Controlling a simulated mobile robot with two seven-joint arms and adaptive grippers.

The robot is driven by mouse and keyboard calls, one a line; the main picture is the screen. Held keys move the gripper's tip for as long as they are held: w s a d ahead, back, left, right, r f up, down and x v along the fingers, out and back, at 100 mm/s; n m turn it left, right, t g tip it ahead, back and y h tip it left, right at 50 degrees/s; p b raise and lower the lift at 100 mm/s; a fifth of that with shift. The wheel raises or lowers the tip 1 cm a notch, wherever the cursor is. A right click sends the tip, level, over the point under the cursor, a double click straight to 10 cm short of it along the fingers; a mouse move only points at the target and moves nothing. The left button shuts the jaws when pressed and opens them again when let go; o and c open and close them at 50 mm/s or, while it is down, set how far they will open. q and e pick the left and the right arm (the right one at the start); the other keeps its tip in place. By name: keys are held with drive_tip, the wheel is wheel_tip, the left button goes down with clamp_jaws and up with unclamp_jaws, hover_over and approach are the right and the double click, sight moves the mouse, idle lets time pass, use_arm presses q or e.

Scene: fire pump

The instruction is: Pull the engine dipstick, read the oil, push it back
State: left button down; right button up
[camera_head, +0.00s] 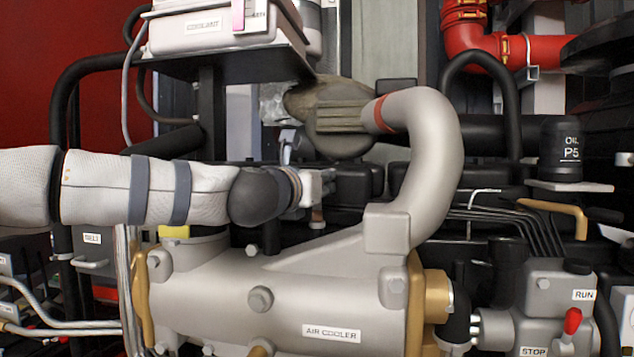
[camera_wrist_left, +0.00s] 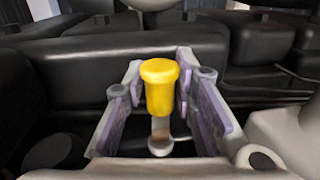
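The dipstick's yellow handle (camera_wrist_left: 160,88) stands upright in the middle of the left wrist view, with a pale stem below it. My left gripper (camera_wrist_left: 160,100) has one finger on each side of the handle. The fingers stand apart, with narrow gaps seen beside the handle, so it looks open around it. In the head view my left gripper (camera_head: 322,186) reaches in from the left, above the air cooler (camera_head: 215,300) and against the dark engine. There the handle is hidden by the gripper. My right gripper is not in view.
A thick grey pipe (camera_head: 432,150) rises just right of my left gripper. A coolant box (camera_head: 205,35) sits on a shelf above my arm. A black oil filter (camera_head: 561,150) is at the right. A control box (camera_head: 545,300) with a red lever stands at the lower right.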

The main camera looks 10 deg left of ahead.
sight(317, 210)
use_arm(q)
drive_tip(key=f, duration=0.2)
drive_tip(key=f+b, duration=0.1)
drive_tip(key=f, duration=0.1)
drive_tip(key=shift+w+f+b, duration=0.2)
drive_tip(key=shift+f+b, duration=0.1)
drive_tip(key=shift+f, duration=0.1)
drive_tip(key=shift+s+f, duration=0.1)
drive_tip(key=shift+f, duration=0.1)
drive_tip(key=shift+s+r, duration=0.1)
drive_tip(key=shift+r, duration=0.15)
drive_tip(key=c, duration=1.4)
unclamp_jaws()
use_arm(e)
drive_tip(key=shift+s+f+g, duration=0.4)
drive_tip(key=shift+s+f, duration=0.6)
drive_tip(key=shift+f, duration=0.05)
use_arm(q)
drive_tip(key=shift+r, duration=0.1)
drive_tip(key=s, duration=0.4)
drive_tip(key=s+a, duration=0.1)
drive_tip(key=s, duration=0.3)
drive_tip(key=s+a, duration=0.1)
drive_tip(key=s, duration=0.3)
drive_tip(key=shift+w+d, duration=0.1)
